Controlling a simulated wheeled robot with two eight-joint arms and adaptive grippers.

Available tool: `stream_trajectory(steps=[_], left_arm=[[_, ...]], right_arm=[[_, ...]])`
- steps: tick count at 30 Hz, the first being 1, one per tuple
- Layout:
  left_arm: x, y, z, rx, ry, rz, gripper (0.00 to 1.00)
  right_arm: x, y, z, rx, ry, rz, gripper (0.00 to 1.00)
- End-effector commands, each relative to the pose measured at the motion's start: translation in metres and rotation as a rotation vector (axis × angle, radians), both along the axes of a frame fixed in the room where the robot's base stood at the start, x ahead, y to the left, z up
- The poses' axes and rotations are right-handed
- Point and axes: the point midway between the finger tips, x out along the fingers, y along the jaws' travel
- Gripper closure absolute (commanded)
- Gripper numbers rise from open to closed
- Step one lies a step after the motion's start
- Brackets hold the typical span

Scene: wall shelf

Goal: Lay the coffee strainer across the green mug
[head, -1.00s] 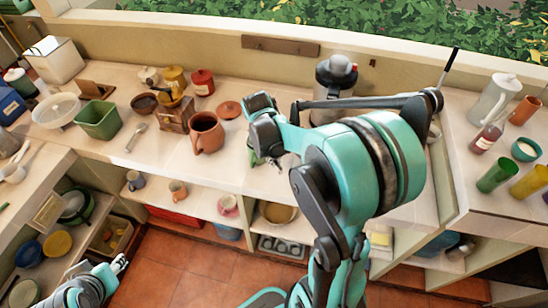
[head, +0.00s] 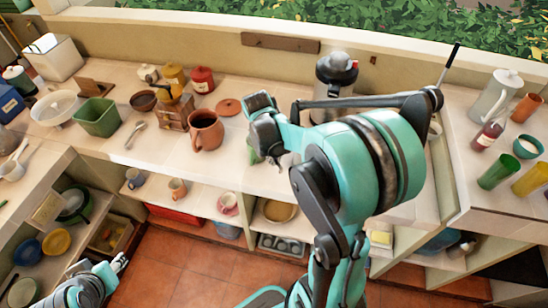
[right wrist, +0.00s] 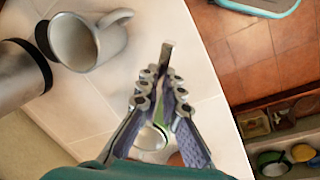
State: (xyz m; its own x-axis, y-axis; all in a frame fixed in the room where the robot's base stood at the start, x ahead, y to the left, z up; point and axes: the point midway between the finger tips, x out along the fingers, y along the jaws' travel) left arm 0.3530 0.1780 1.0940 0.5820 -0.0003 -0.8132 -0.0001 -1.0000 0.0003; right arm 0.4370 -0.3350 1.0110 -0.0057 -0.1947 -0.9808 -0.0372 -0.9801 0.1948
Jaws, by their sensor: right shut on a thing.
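The green mug (head: 254,151) stands on the counter, partly hidden by my right arm in the head view. In the right wrist view my right gripper (right wrist: 165,78) is shut on a thin metal piece (right wrist: 168,48) that sticks out past the fingertips. It looks like the coffee strainer's handle. A round pale shape with a green edge (right wrist: 152,138) shows between the fingers. I cannot tell whether the strainer's bowl is over or touching the mug. My left gripper (head: 119,262) is at the lower left, low above the floor, too small to read.
A brown jug (head: 205,131) and a coffee grinder stand left of the green mug. A metal pot (head: 336,75) is behind my right arm. The counter's front edge is near.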

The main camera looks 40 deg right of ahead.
Motion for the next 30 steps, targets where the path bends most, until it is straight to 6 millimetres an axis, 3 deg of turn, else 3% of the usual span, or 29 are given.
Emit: stream_trajectory(steps=[2, 3, 5, 17, 30], left_arm=[[0.0, 0.0, 0.0, 0.0, 0.0, 0.0, 0.6], [0.0, 0.0, 0.0, 0.0, 0.0, 0.0, 0.6], [0.0, 0.0, 0.0, 0.0, 0.0, 0.0, 0.6], [0.0, 0.0, 0.0, 0.0, 0.0, 0.0, 0.6], [0.0, 0.0, 0.0, 0.0, 0.0, 0.0, 0.6]], right_arm=[[0.0, 0.0, 0.0, 0.0, 0.001, 0.0, 1.0], [0.0, 0.0, 0.0, 0.0, 0.001, 0.0, 0.87], [0.0, 0.0, 0.0, 0.0, 0.001, 0.0, 0.71], [0.0, 0.001, 0.006, 0.0, 0.0, 0.0, 0.71], [0.0, 0.018, 0.091, 0.0, 0.0, 0.001, 0.71]])
